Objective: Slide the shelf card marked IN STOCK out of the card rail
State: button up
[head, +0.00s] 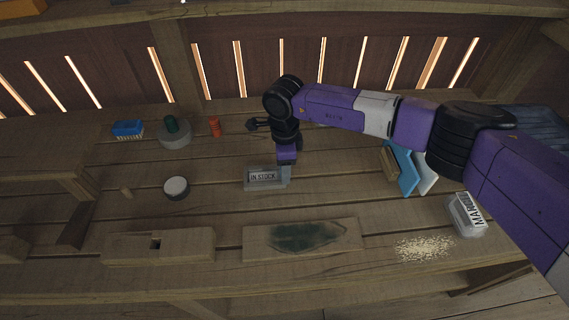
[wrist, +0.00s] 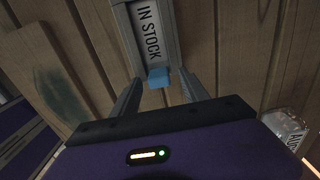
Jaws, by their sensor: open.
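The shelf card marked IN STOCK (head: 263,176) sits in a grey card rail (head: 262,187) on the plank bench. In the wrist view the card (wrist: 150,32) lies along the rail (wrist: 125,28). A blue tab (wrist: 157,78) shows at the card's near end. My gripper (head: 287,172) is at the rail's right end in the head view. In the wrist view my gripper (wrist: 160,79) is open, with one finger on each side of the blue tab. A gap shows between the tab and each finger.
A board with a dark green patch (head: 305,237) and a wooden block (head: 158,246) lie in front. A round tin (head: 176,188) stands left. Blue and white panels (head: 403,168) and a labelled clear container (head: 467,215) are right. Bare planks surround the rail.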

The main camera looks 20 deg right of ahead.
grip_shut()
jog(key=shift+d, duration=0.2)
jog(key=shift+s+d+p, duration=0.25)
jog(key=shift+d, duration=0.5)
jog(key=shift+s+d+p, duration=0.25)
jog(key=shift+d, duration=0.45)
jog(key=shift+s+d+p, duration=0.25)
jog(key=shift+d, duration=0.5)
jog(key=shift+d, duration=0.1)
jog(key=shift+s+d+p, duration=0.15)
jog(key=shift+s+d, duration=0.1)
jog(key=shift+d, duration=0.5)
jog(key=shift+s+d+p, duration=0.2)
jog(key=shift+s+d, duration=0.05)
jog(key=shift+d, duration=0.55)
jog(key=shift+s+d+p, duration=0.15)
jog(key=shift+s+d, duration=0.1)
jog(key=shift+d, duration=0.5)
jog(key=shift+d, duration=0.15)
jog(key=shift+s+d, duration=0.35)
jog(key=shift+d, duration=0.5)
jog(key=shift+r, duration=0.1)
